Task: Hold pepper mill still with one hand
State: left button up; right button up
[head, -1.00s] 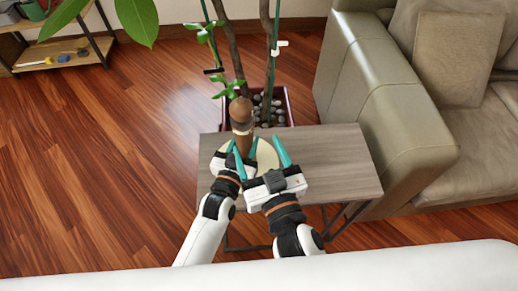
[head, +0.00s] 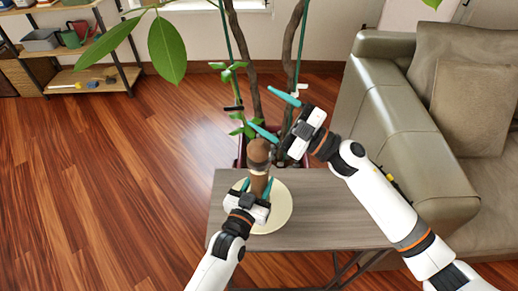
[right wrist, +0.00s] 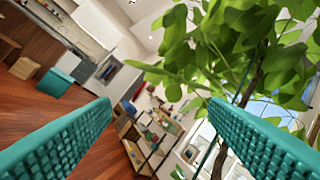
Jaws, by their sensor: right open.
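The brown pepper mill (head: 259,155) stands upright on a round cream plate (head: 282,211) on the small grey wooden table, in the head view. My left gripper (head: 257,184) is low on the mill, with a teal finger on each side of its body, closed around it. The mill's lower end is partly hidden by the gripper. My right gripper (head: 262,106) is open and empty, raised above and to the right of the mill, its fingers pointing up and left. The right wrist view shows its two teal fingers (right wrist: 160,102) wide apart with nothing between them.
The side table (head: 335,205) has free room right of the plate. A potted plant (head: 243,75) with tall stems stands just behind it. A leather sofa (head: 400,130) is at the right. A shelf (head: 95,75) is at the far left.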

jog(key=w+d+f+n+g+h, duration=0.25)
jog(key=d+n+g, duration=0.3)
jog(key=n, duration=0.55)
jog(key=m+g, duration=0.9)
jog(key=m, duration=0.2)
send_near(259, 151)
notch_tip(259, 151, down, 2)
jog(key=w+d, duration=0.2)
jog(key=x, duration=1.2)
jog(key=shift+w+f, duration=0.1)
jog(key=shift+w, duration=0.1)
jog(key=shift+c, duration=0.6)
jog(key=shift+t, duration=0.25)
jog(key=c, duration=0.8)
